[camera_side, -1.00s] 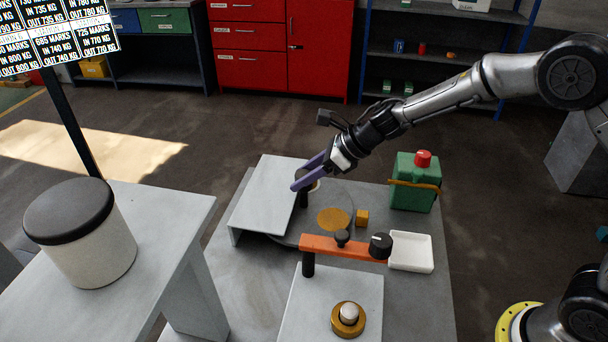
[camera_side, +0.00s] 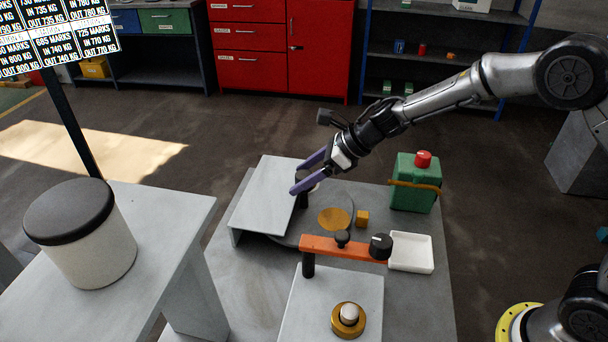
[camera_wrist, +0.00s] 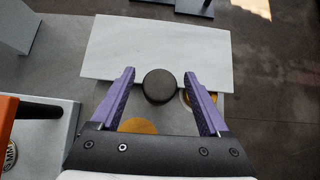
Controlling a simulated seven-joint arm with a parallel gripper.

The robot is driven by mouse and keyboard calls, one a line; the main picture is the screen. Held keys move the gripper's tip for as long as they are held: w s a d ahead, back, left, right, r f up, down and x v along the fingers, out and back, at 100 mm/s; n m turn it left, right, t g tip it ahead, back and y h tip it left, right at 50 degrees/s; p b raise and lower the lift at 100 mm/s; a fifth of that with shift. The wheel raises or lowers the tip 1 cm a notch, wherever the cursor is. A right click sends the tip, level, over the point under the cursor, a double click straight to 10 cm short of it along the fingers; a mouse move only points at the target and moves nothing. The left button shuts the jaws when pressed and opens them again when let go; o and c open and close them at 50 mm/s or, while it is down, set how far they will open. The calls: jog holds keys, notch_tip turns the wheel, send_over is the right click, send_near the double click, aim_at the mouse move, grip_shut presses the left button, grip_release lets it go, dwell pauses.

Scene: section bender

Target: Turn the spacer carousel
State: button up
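The spacer carousel is a flat grey disc (camera_side: 345,207), partly under a raised pale plate (camera_side: 265,200). A gold round piece (camera_side: 334,219) lies on it, and a small gold block (camera_side: 362,218) is at its right edge. A black upright post (camera_side: 304,199) stands near the plate's edge; its round top (camera_wrist: 159,86) shows in the wrist view. My gripper (camera_side: 299,178) has its purple fingers open, on either side of the post. In the wrist view, gaps show between the post top and both fingers (camera_wrist: 159,77). Part of another gold piece (camera_wrist: 186,98) shows by the right finger.
An orange arm (camera_side: 325,246) with black knobs crosses in front of the disc. A white tray (camera_side: 411,252) and a green box with a red button (camera_side: 415,183) stand to the right. A black-topped drum (camera_side: 80,235) stands on the left table.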

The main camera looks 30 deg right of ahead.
jog(key=v, duration=1.3)
jog(key=shift+s+d+r, duration=0.2)
jog(key=shift+d, duration=0.05)
